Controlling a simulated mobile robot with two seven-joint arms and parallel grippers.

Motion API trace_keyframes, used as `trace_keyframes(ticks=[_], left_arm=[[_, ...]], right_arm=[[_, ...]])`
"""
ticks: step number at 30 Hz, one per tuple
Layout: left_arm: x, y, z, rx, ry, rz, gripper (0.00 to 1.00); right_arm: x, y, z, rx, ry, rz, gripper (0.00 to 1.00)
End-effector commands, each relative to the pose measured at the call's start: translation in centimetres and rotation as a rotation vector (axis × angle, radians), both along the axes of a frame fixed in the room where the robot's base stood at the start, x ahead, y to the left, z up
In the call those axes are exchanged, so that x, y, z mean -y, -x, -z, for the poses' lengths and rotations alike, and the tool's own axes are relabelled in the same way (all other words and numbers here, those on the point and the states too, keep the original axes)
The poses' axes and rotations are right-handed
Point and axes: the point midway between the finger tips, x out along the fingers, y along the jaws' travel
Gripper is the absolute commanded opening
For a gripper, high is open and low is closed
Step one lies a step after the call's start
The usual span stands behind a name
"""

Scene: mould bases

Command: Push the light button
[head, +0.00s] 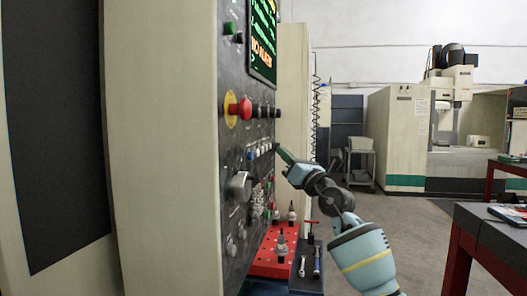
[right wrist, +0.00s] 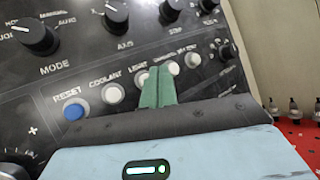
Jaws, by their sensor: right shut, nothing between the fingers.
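The control panel (head: 240,150) carries a row of round push buttons below a screen. In the right wrist view, the light button (right wrist: 142,80) is pale, under the label "LIGHT", and partly hidden behind my right gripper (right wrist: 158,72). The green fingers are shut together and empty. Their tips overlap the space between the light button and the pale button to its right; I cannot tell whether they touch the panel. In the head view my right gripper (head: 281,153) is at the right end of the button row. My left gripper is not in view.
Beside the light button are the coolant button (right wrist: 112,93) and the blue reset button (right wrist: 73,111). A red emergency stop (head: 245,108) protrudes higher up. A red tray (head: 270,264) with tool holders stands below the panel. Open floor lies to the right.

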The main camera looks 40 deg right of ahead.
Motion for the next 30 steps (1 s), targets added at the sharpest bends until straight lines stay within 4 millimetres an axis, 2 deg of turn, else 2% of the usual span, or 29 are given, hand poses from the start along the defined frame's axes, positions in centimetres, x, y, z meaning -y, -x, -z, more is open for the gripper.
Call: trace_keyframes(ticks=[12, 30], left_arm=[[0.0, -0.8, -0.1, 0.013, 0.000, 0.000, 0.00], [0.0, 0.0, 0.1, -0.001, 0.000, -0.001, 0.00]], right_arm=[[1.8, 2.3, 0.0, 0.000, 0.001, 0.000, 0.00], [1.8, 2.3, 0.0, 0.001, 0.000, 0.000, 0.00]])
